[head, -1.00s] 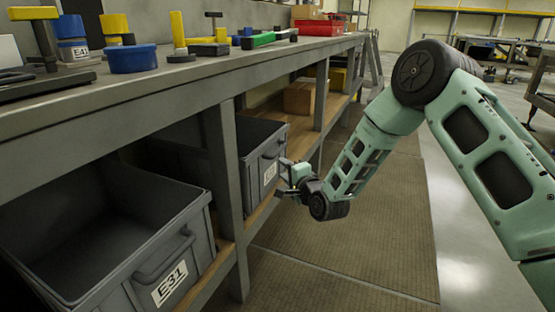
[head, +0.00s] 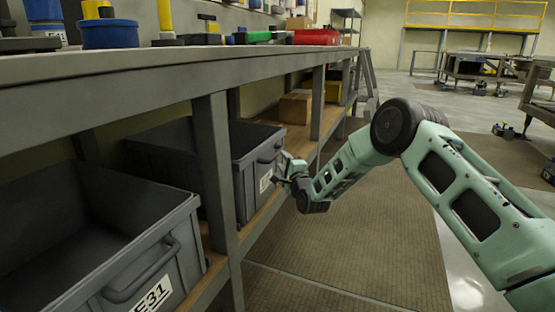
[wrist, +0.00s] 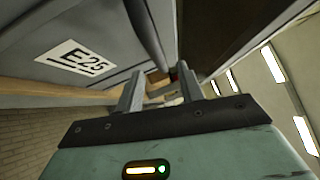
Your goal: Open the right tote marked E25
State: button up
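The grey tote marked E25 (head: 243,185) sits on the wooden lower shelf, behind a grey post, with its white label and handle on the front. In the wrist view its label (wrist: 76,58) is at the upper left, and the dark bar handle (wrist: 146,32) runs down towards the fingers. My gripper (head: 286,170) is at the tote's front, by the handle. In the wrist view my two fingers (wrist: 160,92) stand apart, and the handle's end shows between their tips. Contact with the handle cannot be made out.
A tote marked E31 (head: 132,262) stands nearer at the left. The bench post (head: 219,190) stands between the totes. A cardboard box (head: 295,106) is farther along the shelf (head: 262,215). The floor mat (head: 345,245) beside the bench is clear.

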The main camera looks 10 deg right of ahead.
aim_at(278, 152)
jog(key=shift+b+x, duration=0.9)
jog(key=shift+x, duration=2.25)
grip_shut()
